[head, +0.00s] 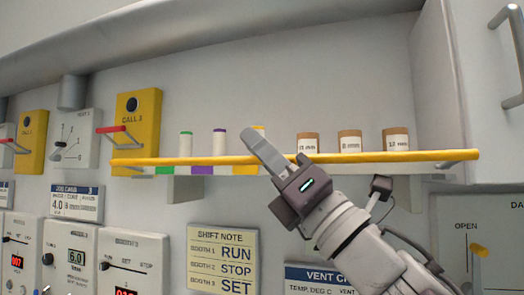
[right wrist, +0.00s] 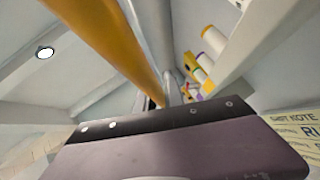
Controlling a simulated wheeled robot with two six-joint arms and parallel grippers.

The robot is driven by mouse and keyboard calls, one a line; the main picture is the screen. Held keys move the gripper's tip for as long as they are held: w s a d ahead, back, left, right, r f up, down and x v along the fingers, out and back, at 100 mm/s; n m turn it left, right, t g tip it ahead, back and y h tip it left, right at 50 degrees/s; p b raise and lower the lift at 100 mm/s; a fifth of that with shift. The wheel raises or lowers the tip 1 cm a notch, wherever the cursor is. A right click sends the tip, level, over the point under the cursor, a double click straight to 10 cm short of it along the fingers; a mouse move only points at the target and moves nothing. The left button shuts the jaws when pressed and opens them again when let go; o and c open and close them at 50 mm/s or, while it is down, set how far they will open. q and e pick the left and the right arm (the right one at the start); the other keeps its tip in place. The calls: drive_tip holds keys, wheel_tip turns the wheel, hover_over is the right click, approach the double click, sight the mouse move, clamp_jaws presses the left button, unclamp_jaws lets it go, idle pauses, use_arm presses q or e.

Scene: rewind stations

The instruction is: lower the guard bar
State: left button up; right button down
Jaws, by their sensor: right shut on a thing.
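The guard bar (head: 400,156) is a long yellow bar that runs level across the front of a wall shelf. In the right wrist view the bar (right wrist: 115,45) runs close past the dark gripper body, and the contact itself is mostly hidden. My left gripper is not in view.
Behind the bar, the shelf holds brown-capped containers (head: 349,146) and slim rolls with green and purple tops (head: 219,144). A red lever (head: 112,130) sticks out at the left. A SHIFT NOTE sign (head: 222,258) hangs below. A cabinet (head: 482,90) stands at the right.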

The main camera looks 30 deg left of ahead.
drive_tip(key=shift+s+r, duration=0.15)
drive_tip(key=shift+s, duration=0.1)
drive_tip(key=c, duration=1.5)
unclamp_jaws()
drive_tip(key=shift+s, duration=0.1)
drive_tip(key=shift+o, duration=0.2)
drive_tip(key=shift+s, duration=0.3)
drive_tip(key=shift+w, duration=0.15)
drive_tip(key=w+b+v, duration=0.1)
drive_tip(key=b+v, duration=0.5)
drive_tip(key=v, duration=0.3)
drive_tip(key=shift+s, duration=0.4)
